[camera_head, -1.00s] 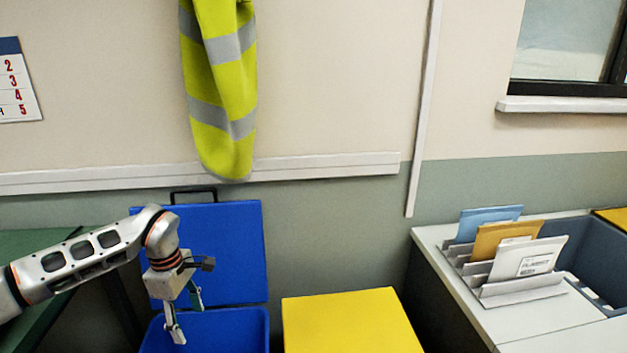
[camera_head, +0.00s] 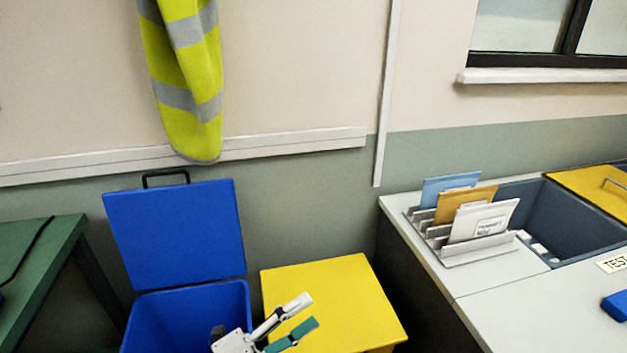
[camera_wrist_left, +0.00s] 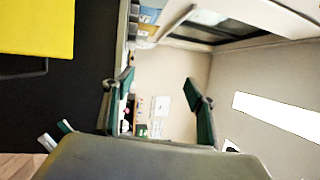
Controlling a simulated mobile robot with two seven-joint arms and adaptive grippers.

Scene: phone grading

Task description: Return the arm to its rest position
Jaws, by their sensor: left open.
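My left gripper (camera_head: 306,312) is at the bottom of the head view, in front of the yellow-topped box and beside the blue bin. Its white and green fingers are spread and nothing is between them. The rest of that arm is mostly below the frame. In the left wrist view the two dark green fingers (camera_wrist_left: 160,84) stand wide apart with the room behind them. A small pair of pale, green-backed tips (camera_wrist_left: 55,134) shows at the lower left there, perhaps my right gripper; its opening is unclear.
A blue bin (camera_head: 137,308) with its lid raised stands left of a yellow-topped box (camera_head: 330,285). A green table (camera_head: 40,250) is at the left. A grey counter (camera_head: 500,310) at the right bears a rack of envelopes (camera_head: 482,220) near a dark basin (camera_head: 560,220).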

